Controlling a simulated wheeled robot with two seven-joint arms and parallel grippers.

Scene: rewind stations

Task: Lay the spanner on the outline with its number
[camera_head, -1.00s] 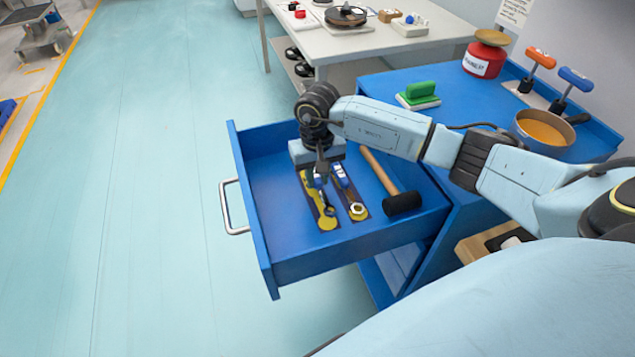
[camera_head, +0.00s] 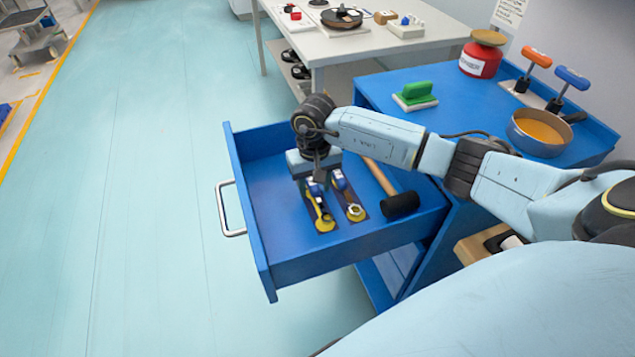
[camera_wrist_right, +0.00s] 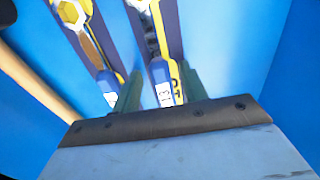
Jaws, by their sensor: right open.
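A spanner (camera_head: 316,189) with a blue grip lies on the left dark strip in the open drawer, over a yellow outline. In the right wrist view its blue grip (camera_wrist_right: 163,83) reads 13, and a yellow edge shows beside it. A second blue-gripped spanner (camera_head: 340,181) lies on the right strip; it also shows in the wrist view (camera_wrist_right: 108,88). My right gripper (camera_head: 318,179) is low over the left strip. Its green fingers (camera_wrist_right: 160,92) are open, one on each side of the 13 grip. My left gripper is not in view.
A hammer (camera_head: 399,204) lies right of the strips in the blue drawer (camera_head: 285,262). The blue cabinet top holds a green-handled block (camera_head: 417,91), a red tin (camera_head: 480,60) and a pan (camera_head: 540,132). A grey table (camera_head: 345,44) stands behind.

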